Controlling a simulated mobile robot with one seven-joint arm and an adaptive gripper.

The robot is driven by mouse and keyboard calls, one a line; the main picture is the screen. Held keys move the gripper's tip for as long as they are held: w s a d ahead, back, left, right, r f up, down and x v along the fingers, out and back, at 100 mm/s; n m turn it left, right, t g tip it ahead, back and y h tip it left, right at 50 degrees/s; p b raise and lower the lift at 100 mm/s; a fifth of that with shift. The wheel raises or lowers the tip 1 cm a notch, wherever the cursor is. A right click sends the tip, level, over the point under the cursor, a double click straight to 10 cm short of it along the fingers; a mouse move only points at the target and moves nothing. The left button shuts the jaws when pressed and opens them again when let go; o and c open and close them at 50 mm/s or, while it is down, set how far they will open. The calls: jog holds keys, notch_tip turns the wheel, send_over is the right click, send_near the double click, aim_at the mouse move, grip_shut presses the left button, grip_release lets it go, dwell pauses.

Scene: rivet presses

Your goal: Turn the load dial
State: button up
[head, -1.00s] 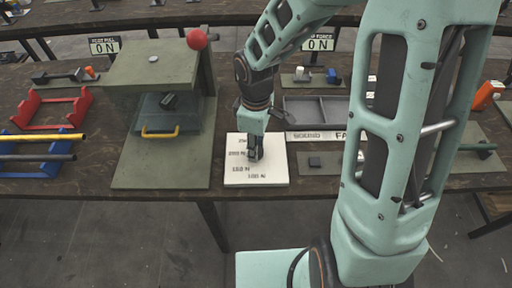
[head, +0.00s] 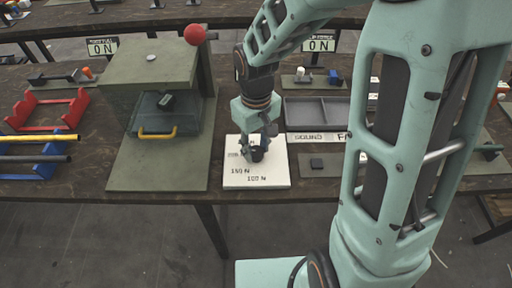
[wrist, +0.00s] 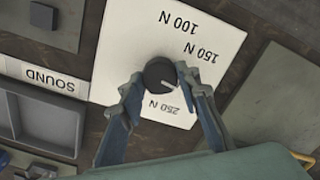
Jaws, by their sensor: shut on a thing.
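My gripper (wrist: 158,85) is shut on the dial, one finger on each side. In the head view the dial (head: 257,154) shows dark between the fingers of my gripper (head: 258,148), above the plate's 150 N and 100 N marks.
Left of the plate stands a green press (head: 155,65) with a red ball (head: 195,35) and a yellow handle (head: 157,134). Behind the plate is a grey divided tray (head: 315,110) with a SOUND label.

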aim_at(256, 150)
dwell(0.4)
jog(key=o, duration=1.2)
jog(key=shift+c, duration=0.2)
notch_tip(256, 150, up, 12)
jog(key=shift+w, duration=0.1)
